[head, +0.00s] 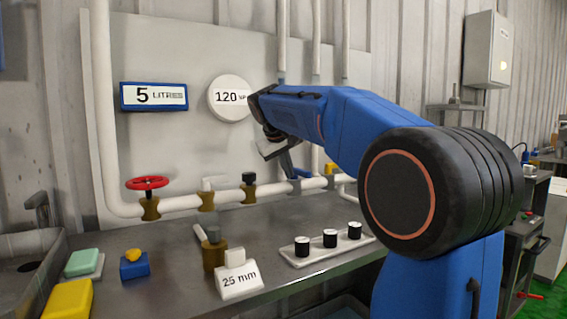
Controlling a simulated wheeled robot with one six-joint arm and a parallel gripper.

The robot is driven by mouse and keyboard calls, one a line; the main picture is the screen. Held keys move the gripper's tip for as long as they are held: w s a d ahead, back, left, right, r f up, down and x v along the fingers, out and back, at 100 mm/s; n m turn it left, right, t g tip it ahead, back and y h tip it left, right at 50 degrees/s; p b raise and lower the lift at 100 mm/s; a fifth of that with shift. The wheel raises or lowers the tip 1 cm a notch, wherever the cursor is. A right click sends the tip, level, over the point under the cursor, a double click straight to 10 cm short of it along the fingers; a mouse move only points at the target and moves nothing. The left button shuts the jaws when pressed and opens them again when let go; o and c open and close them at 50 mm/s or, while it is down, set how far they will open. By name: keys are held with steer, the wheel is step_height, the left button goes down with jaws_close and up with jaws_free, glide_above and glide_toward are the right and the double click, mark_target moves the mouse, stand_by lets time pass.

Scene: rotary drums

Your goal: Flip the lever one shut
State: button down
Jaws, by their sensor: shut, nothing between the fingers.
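A horizontal pale pipe (178,204) runs along the back of the bench with several valves on it. One valve has a pale grey lever handle (213,183) on a brass body (207,200). A brass fitting with a grey handle (213,236) stands on the bench. Which of these is lever one I cannot tell. My gripper (272,149) is shut and empty, above and in front of the pipe near the blue valve; its fingertips are unclear.
A red handwheel (147,183) is on the pipe at left.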

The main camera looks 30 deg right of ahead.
mark_target(305, 171)
steer(key=shift+d+r, duration=0.1)
steer(key=shift+d, duration=1.5)
steer(key=shift+s+d, duration=0.1)
steer(key=shift+s+d+n+t+y, duration=0.2)
steer(key=shift+d+n+t+y, duration=0.25)
steer(key=shift+d+n, duration=0.35)
steer(key=shift+s+d+n+t+y, duration=0.15)
steer(key=shift+d+n+t+y, duration=0.3)
steer(key=shift+n, duration=0.45)
steer(key=w+d+n+y, duration=0.5)
steer(key=d+n+y, duration=0.3)
steer(key=n, duration=0.5)
steer(key=shift+d+n+g, duration=0.3)
steer(key=shift+d, duration=0.1)
steer(key=shift+w, duration=0.2)
